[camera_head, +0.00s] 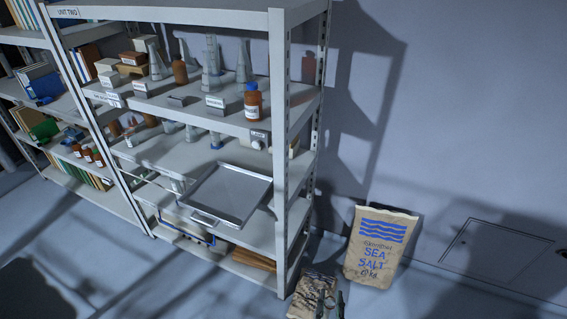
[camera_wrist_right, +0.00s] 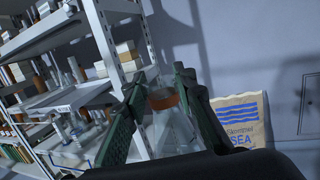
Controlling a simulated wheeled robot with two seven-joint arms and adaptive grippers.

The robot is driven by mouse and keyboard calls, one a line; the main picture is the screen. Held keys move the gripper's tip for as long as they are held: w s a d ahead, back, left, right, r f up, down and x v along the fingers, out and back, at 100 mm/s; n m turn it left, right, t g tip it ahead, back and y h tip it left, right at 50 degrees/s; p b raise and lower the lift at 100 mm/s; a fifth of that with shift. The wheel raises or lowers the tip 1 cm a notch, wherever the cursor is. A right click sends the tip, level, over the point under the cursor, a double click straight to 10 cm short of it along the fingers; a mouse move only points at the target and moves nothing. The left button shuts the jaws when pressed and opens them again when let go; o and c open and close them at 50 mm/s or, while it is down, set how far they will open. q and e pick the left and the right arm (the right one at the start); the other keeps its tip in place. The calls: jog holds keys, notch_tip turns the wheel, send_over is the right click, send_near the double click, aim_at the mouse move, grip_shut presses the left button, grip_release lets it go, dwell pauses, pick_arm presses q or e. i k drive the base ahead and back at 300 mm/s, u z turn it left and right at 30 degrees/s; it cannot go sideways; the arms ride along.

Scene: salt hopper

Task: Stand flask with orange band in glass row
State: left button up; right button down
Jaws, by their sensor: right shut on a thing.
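The flask with the orange band (camera_wrist_right: 170,128) is a clear conical glass vessel with an orange-brown band near its neck. In the right wrist view it is between the two green fingers of my right gripper (camera_wrist_right: 161,82), which is shut on it. In the head view only the dark fingertips of my right gripper (camera_head: 331,304) show at the bottom edge, and I cannot make out the flask there. Clear glassware, a conical flask (camera_head: 155,62), a tall cylinder (camera_head: 211,58) and another flask (camera_head: 243,64), stands on the upper shelf (camera_head: 190,108). My left gripper is out of view.
A brown bottle with a blue cap (camera_head: 252,102) stands at that shelf's right end. A metal tray (camera_head: 229,192) juts out lower down. The rack's front post (camera_head: 278,150) bounds the right. A sea salt sack (camera_head: 378,246) leans on the wall, with a patterned sack (camera_head: 311,292) nearby.

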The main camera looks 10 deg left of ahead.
aim_at(158, 151)
jog(key=u, duration=0.05)
jog(key=i, duration=0.2)
jog(key=u, duration=2.3)
jog(key=i, duration=3.7)
jog(key=z, duration=1.8)
